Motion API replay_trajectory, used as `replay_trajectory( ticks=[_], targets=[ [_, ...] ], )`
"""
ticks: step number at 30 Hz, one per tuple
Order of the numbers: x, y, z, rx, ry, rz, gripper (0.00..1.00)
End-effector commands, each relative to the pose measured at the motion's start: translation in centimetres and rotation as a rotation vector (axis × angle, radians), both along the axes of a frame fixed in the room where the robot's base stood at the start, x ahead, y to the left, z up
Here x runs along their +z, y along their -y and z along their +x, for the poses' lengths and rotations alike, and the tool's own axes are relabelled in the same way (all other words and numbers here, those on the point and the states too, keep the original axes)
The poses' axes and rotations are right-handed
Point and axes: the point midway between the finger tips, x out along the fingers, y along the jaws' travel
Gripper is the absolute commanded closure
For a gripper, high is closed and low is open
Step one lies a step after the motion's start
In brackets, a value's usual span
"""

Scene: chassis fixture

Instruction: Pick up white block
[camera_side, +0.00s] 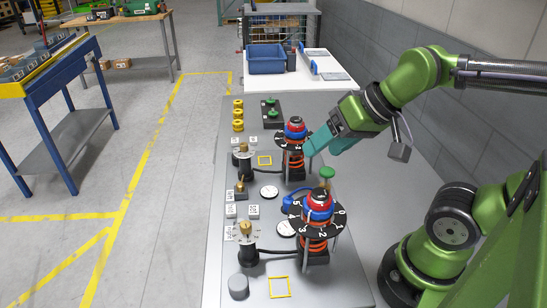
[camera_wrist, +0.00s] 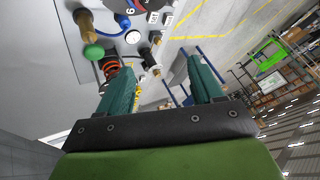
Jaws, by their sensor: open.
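Several small white blocks with dark markings lie on the grey bench. In the side view two are in the middle (camera_side: 253,211) and (camera_side: 231,196), and two smaller ones are farther back (camera_side: 237,141) and (camera_side: 252,140). I cannot tell which one is meant. Two white blocks (camera_wrist: 153,17) also show at the top of the wrist view. My gripper (camera_side: 308,147) has teal fingers and is to the right of the blocks, by the rear dial fixture. In the wrist view my gripper (camera_wrist: 160,68) has its fingers apart, with no white block between them.
A front dial fixture (camera_side: 316,225) and rear dial fixture (camera_side: 295,145) with coils stand on the bench (camera_side: 335,285). Round gauges, brass terminals, yellow rings (camera_side: 238,114) and a grey cylinder (camera_side: 238,286) surround them. A blue bin (camera_side: 266,58) sits on the back table.

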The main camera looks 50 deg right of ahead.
Motion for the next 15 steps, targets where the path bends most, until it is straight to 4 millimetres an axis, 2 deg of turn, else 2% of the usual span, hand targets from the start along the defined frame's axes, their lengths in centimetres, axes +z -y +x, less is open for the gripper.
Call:
replay_trajectory(
  ticks=[5, 11, 15],
  targets=[
    [-1.5, -0.5, 1.4, 0.024, -0.092, -0.007, 0.34],
    [-2.7, -1.8, 6.5, 0.197, -0.225, -0.103, 0.34],
    [-4.2, -3.0, 10.8, 0.410, -0.294, -0.205, 0.34]
  ],
)
